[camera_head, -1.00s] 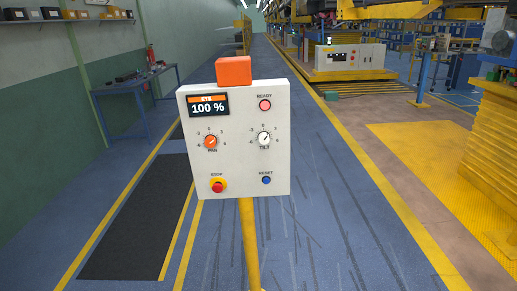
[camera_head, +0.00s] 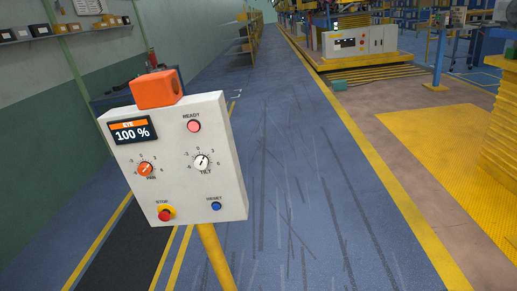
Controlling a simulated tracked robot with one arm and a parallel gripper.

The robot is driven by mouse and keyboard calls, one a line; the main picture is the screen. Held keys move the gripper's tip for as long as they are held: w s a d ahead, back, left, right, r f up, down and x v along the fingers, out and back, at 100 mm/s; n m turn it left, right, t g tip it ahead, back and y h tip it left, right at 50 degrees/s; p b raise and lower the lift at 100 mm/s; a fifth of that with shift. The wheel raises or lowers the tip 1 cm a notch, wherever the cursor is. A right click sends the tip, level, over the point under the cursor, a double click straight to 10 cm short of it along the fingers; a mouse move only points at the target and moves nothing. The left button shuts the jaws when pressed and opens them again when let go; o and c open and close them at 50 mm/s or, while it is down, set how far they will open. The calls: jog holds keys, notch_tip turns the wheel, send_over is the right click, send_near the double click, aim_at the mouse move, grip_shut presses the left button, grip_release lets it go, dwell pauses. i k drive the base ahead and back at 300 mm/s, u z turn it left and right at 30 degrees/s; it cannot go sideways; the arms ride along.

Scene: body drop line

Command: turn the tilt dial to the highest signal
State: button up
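The white tilt dial (camera_head: 202,161) is on the right of a light grey control box (camera_head: 185,190). Its pointer leans up and to the right, just right of the top of its scale. The orange pan dial (camera_head: 145,169) is to its left. A pinkish-red READY lamp (camera_head: 194,126) is above the tilt dial. My gripper does not show in this view, and nothing touches the dials.
The box stands on a yellow post (camera_head: 214,255) with an orange block (camera_head: 156,89) on top. A red stop button (camera_head: 165,214) and a blue reset button (camera_head: 216,206) sit below the dials. Open blue floor (camera_head: 310,200) lies to the right. A bench (camera_head: 112,101) is behind.

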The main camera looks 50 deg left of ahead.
aim_at(201, 163)
jog(key=u, duration=0.25)
jog(key=i, duration=1.25)
jog(key=u, duration=0.65)
